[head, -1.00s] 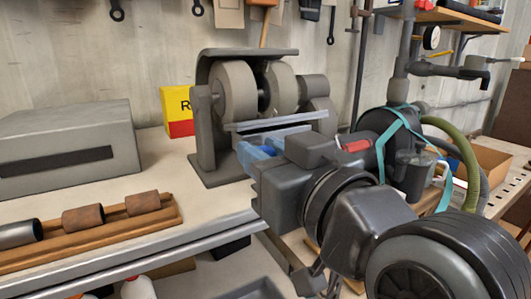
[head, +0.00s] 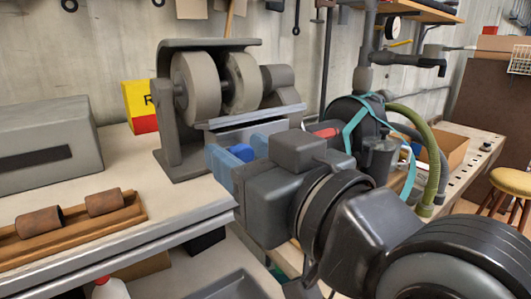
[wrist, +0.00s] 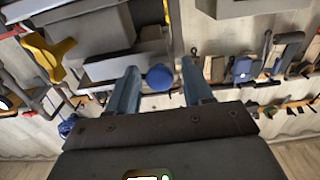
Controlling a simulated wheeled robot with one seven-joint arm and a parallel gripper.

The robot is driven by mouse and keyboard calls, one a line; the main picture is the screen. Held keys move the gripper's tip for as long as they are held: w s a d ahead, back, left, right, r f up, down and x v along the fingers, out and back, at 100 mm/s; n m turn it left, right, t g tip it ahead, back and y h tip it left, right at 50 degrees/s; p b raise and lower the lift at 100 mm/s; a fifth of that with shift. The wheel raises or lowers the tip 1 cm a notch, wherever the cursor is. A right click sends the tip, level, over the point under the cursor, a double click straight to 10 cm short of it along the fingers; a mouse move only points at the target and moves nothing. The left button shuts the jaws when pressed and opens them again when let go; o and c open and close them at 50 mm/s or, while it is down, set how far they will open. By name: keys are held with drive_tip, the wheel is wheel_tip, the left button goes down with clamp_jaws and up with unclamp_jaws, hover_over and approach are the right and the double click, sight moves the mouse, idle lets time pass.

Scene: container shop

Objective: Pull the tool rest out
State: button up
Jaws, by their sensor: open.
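The grey bench grinder (head: 210,85) with two wheels stands on the bench. Its tool rest (head: 255,117) is a flat grey plate in front of the wheels. A round blue knob (head: 240,152) shows below the plate; whether it joins the rest is hidden. My gripper (head: 232,150) is open, with its blue fingers either side of the knob. In the wrist view, the knob (wrist: 160,77) lies between the parted fingers of my gripper (wrist: 158,72), nearer the left finger. No clear contact shows.
A grey box (head: 45,160) and a wooden tray (head: 80,225) with rusty cylinders sit at the left of the bench. A yellow and red box (head: 140,105) stands behind the grinder. Hoses (head: 432,160) and a black machine are close at the right.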

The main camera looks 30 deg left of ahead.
drive_tip(key=shift+d, duration=0.1)
drive_tip(key=b+v, duration=0.1)
drive_tip(key=v, duration=0.6)
drive_tip(key=shift+s+d+b, duration=0.15)
drive_tip(key=shift+d+b, duration=0.15)
drive_tip(key=shift+b, duration=0.05)
drive_tip(key=s+d+f+m+t+h, duration=0.1)
drive_tip(key=d+f+m+t+h, duration=0.85)
drive_tip(key=d+f, duration=1.1)
drive_tip(key=s+d+f+m+h, duration=0.1)
drive_tip(key=s+d+f+h, duration=0.1)
drive_tip(key=s+d, duration=0.2)
drive_tip(key=s+d+f+m+g+h, duration=0.1)
drive_tip(key=s+d+f+h, duration=0.1)
drive_tip(key=s, duration=0.9)
drive_tip(key=s+d+f+m+h, duration=0.2)
drive_tip(key=s+d+f+h, duration=0.1)
drive_tip(key=s+d, duration=0.3)
drive_tip(key=shift+s+d+f, duration=0.35)
drive_tip(key=shift+s+f, duration=0.15)
drive_tip(key=shift+s, duration=0.55)
